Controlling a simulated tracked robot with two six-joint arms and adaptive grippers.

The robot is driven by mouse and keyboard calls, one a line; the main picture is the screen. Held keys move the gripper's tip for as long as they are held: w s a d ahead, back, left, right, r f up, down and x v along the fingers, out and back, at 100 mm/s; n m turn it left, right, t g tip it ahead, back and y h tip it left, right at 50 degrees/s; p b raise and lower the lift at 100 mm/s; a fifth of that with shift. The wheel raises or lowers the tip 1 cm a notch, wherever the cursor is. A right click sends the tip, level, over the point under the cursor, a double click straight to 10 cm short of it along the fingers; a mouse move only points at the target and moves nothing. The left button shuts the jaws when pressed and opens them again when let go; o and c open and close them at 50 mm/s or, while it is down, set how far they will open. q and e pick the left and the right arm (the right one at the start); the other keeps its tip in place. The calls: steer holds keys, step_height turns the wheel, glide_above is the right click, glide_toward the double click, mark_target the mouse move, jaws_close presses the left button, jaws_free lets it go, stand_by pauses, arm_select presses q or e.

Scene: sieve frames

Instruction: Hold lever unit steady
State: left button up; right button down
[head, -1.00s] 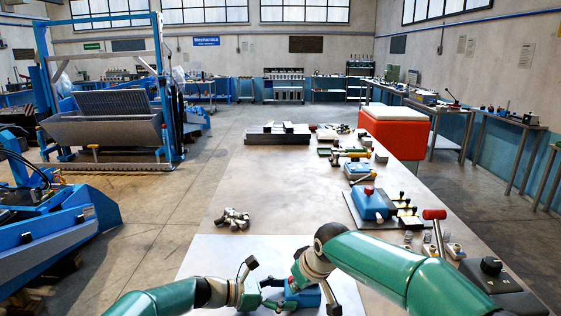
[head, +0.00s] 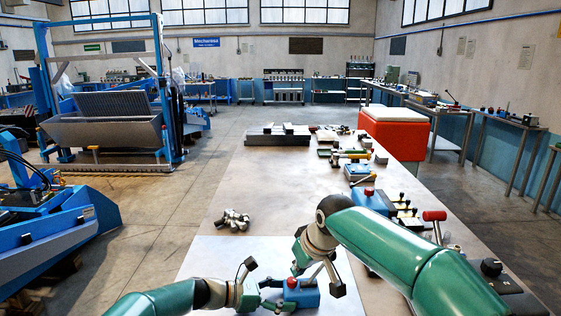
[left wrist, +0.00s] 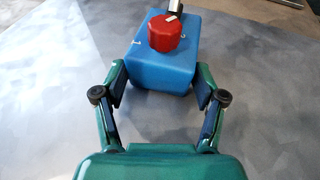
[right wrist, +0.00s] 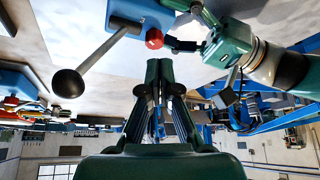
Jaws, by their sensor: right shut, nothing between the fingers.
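The lever unit (head: 303,298) is a blue box with a red knob on top, on a pale sheet at the near end of the table. My left gripper (left wrist: 161,78) has one finger on each side of the unit's near end, with no clear gap in the left wrist view. The red knob (left wrist: 166,33) stands beyond the fingers. In the right wrist view the unit's lever ends in a dark ball (right wrist: 67,83). My right gripper (right wrist: 158,66) is shut and empty, beside the lever and apart from the ball; the red knob is just beyond its tips.
A pile of metal fittings (head: 234,220) lies on the table to the left. A blue unit with a red button (head: 370,201) and a red-handled lever (head: 434,216) stand along the right side. The middle of the table is clear.

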arm_select(q)
steer(key=o, duration=0.5)
steer(key=shift+c, duration=0.2)
